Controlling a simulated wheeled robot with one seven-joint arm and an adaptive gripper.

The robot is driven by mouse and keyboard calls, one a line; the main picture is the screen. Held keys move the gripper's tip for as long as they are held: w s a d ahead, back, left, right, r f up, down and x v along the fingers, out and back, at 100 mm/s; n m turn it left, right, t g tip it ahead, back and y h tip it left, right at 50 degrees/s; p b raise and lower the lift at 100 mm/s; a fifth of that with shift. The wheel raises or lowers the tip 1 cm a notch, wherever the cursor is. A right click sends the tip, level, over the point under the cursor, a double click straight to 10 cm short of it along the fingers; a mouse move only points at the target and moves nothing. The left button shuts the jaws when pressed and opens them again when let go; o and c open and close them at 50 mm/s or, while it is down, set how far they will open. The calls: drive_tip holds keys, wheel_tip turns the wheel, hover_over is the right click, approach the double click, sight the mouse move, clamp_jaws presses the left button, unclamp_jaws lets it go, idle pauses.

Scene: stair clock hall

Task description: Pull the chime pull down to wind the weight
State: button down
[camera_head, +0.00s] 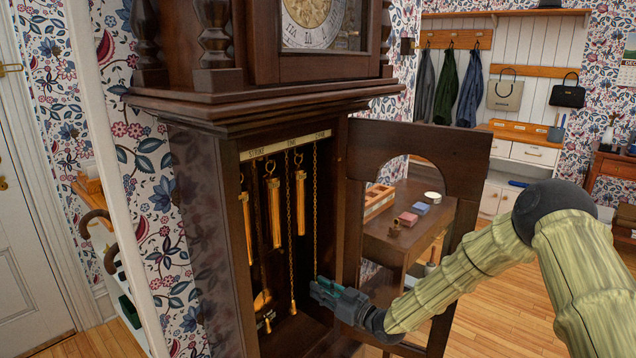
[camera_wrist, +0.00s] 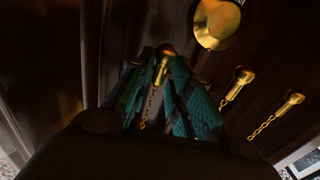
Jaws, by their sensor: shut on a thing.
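A tall dark wood clock case (camera_head: 205,200) stands with its glazed-arch door (camera_head: 458,140) swung open to the right. A label strip (camera_head: 285,146) seems to read strike, time and chime from left to right. The rightmost chain (camera_head: 315,200), under the chime label, runs down to my gripper (camera_head: 318,286), low inside the case. In the wrist view, my teal fingers (camera_wrist: 163,72) are closed around a brass pull (camera_wrist: 163,63) with a chain. The fingers hide part of it.
Two other brass pulls (camera_wrist: 238,80) (camera_wrist: 291,99) hang beside the held one in the wrist view, near the round pendulum bob (camera_wrist: 217,22). The open door stands close to my arm. A small table (camera_head: 400,238) with boxes is behind it.

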drive_tip(key=shift+s+f, duration=0.1)
drive_tip(key=shift+f, duration=0.55)
drive_tip(key=c, duration=1.4)
unclamp_jaws()
drive_tip(key=shift+o, duration=0.2)
drive_tip(key=shift+r, duration=0.2)
drive_tip(key=shift+d, duration=0.1)
drive_tip(key=p+v, duration=0.2)
drive_tip(key=v, duration=0.9)
drive_tip(key=shift+s+d+r, duration=0.15)
drive_tip(key=shift+d, duration=0.15)
